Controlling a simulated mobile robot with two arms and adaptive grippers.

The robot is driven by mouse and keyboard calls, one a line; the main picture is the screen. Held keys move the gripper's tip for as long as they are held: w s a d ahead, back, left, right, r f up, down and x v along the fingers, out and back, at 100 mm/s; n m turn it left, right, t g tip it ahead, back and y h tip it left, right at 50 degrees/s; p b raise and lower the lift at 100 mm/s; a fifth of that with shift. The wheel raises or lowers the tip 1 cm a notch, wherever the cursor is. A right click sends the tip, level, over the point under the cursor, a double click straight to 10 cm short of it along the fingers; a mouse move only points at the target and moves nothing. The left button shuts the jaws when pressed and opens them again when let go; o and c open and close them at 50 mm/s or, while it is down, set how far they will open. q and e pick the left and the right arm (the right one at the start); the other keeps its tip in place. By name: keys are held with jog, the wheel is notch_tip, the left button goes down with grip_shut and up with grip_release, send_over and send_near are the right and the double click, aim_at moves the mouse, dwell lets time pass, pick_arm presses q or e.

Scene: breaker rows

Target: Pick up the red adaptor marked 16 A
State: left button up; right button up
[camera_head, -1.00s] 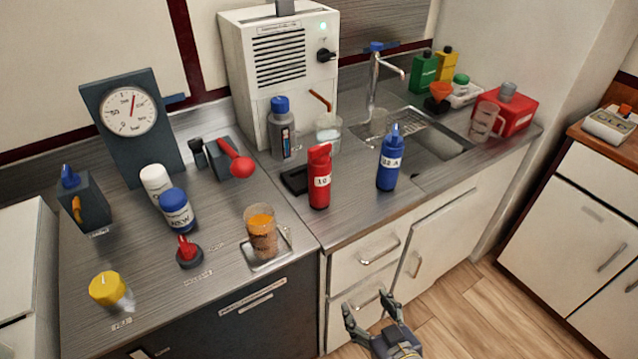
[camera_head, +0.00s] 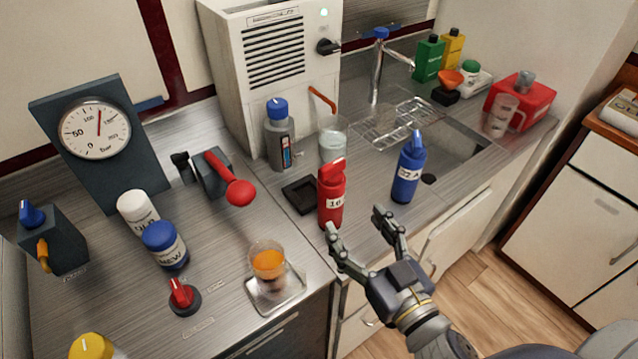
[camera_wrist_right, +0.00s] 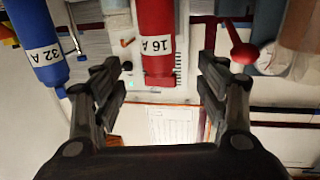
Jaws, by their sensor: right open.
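The red adaptor (camera_head: 331,198), its label reading 16, stands upright on the steel counter near the front edge. In the right wrist view the red adaptor (camera_wrist_right: 155,40) reads 16 A and appears upside down between and beyond the fingers. My right gripper (camera_head: 355,222) is open and empty, just in front of the red adaptor and apart from it; it also shows in the right wrist view (camera_wrist_right: 163,80). A blue adaptor (camera_head: 408,172), marked 32 A in the right wrist view (camera_wrist_right: 40,45), stands to the right of the red one. My left gripper is not in view.
A black tray (camera_head: 300,196) lies just left of the red adaptor. A grey bottle with a blue cap (camera_head: 280,140) and a clear beaker (camera_head: 332,142) stand behind it. A glass of orange liquid (camera_head: 268,262) sits front left. The sink (camera_head: 450,150) is at right.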

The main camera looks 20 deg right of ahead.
aim_at(338, 196)
jog(key=w, duration=0.1)
jog(key=w+p, duration=0.1)
jog(key=w, duration=0.1)
jog(key=w+p, duration=0.1)
jog(key=w, duration=0.1)
jog(key=shift+a+r, duration=0.2)
jog(key=shift+a, duration=0.2)
jog(key=shift+w, duration=0.25)
jog(key=shift+w+a, duration=0.1)
jog(key=shift+w, duration=0.05)
jog(key=w+p, duration=0.1)
jog(key=w, duration=0.3)
jog(key=shift+a+p, duration=0.15)
jog(key=shift+p, duration=0.25)
jog(key=shift+w, duration=0.3)
jog(key=shift+w+a+f, duration=0.1)
jog(key=shift+w, duration=0.1)
jog(key=shift+s, duration=0.1)
jog(key=shift+c, duration=0.4)
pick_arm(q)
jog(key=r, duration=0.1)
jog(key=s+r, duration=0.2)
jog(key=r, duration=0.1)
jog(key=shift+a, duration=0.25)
pick_arm(e)
jog(key=c, duration=1.4)
